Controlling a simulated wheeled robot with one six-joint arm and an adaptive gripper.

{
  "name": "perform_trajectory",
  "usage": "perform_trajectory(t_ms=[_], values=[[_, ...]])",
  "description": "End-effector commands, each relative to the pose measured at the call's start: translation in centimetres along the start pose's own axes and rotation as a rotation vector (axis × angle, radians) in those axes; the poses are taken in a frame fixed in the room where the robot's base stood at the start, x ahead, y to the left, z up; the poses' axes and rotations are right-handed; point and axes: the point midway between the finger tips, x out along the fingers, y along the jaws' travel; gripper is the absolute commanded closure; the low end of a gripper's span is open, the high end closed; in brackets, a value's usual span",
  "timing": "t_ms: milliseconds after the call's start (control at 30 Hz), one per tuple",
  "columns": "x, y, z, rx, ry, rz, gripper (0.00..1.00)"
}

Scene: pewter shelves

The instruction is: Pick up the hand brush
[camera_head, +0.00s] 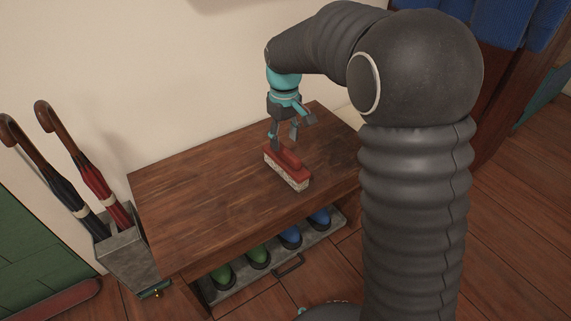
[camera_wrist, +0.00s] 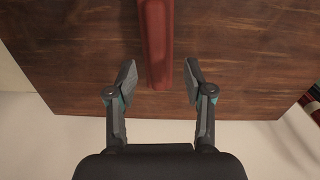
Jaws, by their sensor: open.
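The hand brush (camera_head: 287,168) lies on the wooden bench top, with a red back and handle and pale bristles facing down. My gripper (camera_head: 284,139) is above the brush's far end in the head view, pointing down. In the wrist view, the red handle (camera_wrist: 156,45) runs down from the top edge and ends between the two open fingers of my gripper (camera_wrist: 159,80). The fingers stand apart on either side, with a gap to the handle on each side. The bristles are hidden in the wrist view.
The wooden bench (camera_head: 195,190) is otherwise bare. Green boots (camera_head: 222,276) and blue boots (camera_head: 291,236) stand on a tray beneath it. An umbrella stand (camera_head: 130,262) with two umbrellas is at the left. A pale wall (camera_head: 190,80) rises behind the bench.

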Motion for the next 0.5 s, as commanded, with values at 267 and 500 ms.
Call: perform_trajectory(t_ms=[267,500], values=[[2.6,0.3,0.1,0.001,-0.002,-0.001,0.48],[5.2,0.4,0.1,0.0,0.0,0.0,0.48]])
